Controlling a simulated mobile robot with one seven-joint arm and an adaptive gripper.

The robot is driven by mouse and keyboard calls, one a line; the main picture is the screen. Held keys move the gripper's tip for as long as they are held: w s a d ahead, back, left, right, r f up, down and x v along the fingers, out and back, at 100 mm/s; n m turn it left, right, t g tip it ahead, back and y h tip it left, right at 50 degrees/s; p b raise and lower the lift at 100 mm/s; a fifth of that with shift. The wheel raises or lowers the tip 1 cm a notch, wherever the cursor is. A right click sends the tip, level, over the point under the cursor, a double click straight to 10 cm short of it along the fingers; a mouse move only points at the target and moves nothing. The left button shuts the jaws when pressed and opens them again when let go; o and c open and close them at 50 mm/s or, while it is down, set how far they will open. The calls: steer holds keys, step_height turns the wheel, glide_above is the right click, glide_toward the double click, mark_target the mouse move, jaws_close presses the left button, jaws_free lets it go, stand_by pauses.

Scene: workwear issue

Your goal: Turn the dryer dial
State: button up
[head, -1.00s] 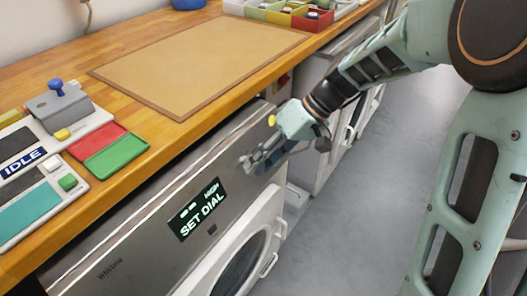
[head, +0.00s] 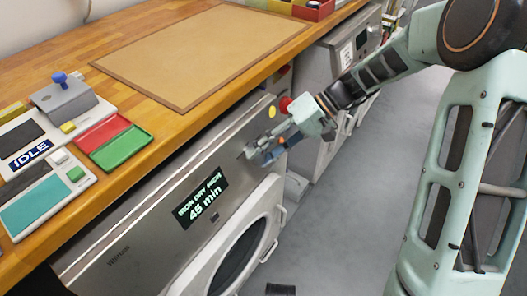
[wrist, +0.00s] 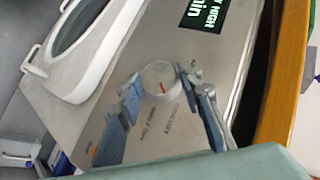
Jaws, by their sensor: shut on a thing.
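The dryer's grey front panel (head: 130,240) runs below the worktop. Its black display (head: 201,199) reads "IRON DRY HIGH" and "45 min"; part of the display also shows in the wrist view (wrist: 205,14).
The dryer's round white door (head: 240,258) is below the panel. The wooden worktop above carries a tan mat (head: 200,50), a red and green tray (head: 122,152) and a device reading "IDLE" (head: 30,153). A second machine (head: 330,60) stands beyond.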

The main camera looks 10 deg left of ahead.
steer(key=o, duration=1.2)
steer(key=shift+c, duration=0.2)
steer(key=shift+d, duration=0.1)
steer(key=v, duration=1.2)
steer(key=shift+s+f, duration=0.1)
